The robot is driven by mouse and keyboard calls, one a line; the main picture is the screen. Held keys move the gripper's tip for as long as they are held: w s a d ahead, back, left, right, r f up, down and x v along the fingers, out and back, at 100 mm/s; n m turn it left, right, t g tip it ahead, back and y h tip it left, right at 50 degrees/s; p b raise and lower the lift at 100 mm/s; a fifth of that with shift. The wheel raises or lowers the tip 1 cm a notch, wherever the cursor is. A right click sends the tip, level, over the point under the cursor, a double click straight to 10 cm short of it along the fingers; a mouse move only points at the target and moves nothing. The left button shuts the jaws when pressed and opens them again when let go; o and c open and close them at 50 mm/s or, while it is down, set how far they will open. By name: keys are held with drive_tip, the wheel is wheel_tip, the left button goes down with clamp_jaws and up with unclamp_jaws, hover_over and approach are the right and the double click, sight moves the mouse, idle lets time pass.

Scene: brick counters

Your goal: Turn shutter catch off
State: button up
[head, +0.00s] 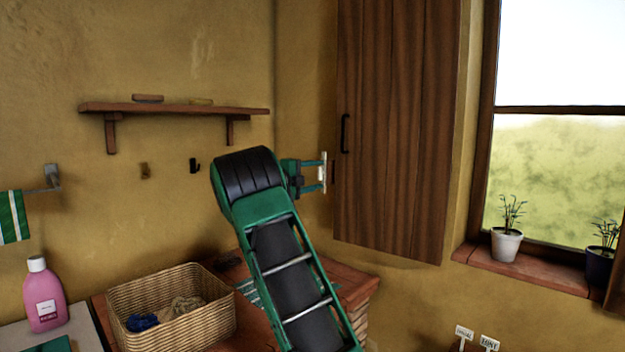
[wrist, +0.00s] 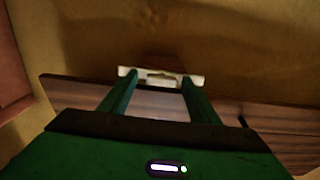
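The brown wooden shutter (head: 392,130) hangs on the wall in the head view, with a dark handle on its face. A pale, bar-like piece (head: 323,172), perhaps the catch, shows just left of the shutter's left edge. My gripper (head: 319,174) points at it with its two green fingers apart. In the wrist view, the fingers reach the two ends of a pale strip, and a small pale block (wrist: 162,79) sits between them with gaps on both sides. I cannot tell how much of the strip is fingertip and how much is catch, nor the catch's setting.
A wall shelf (head: 180,108) and small hooks are to the left. A wicker basket (head: 190,335) and a pink bottle (head: 44,298) stand on the counters below. Potted plants (head: 507,245) stand on the window sill at right.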

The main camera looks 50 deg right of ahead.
drive_tip(key=a, duration=1)
drive_tip(key=shift+a, duration=0.4)
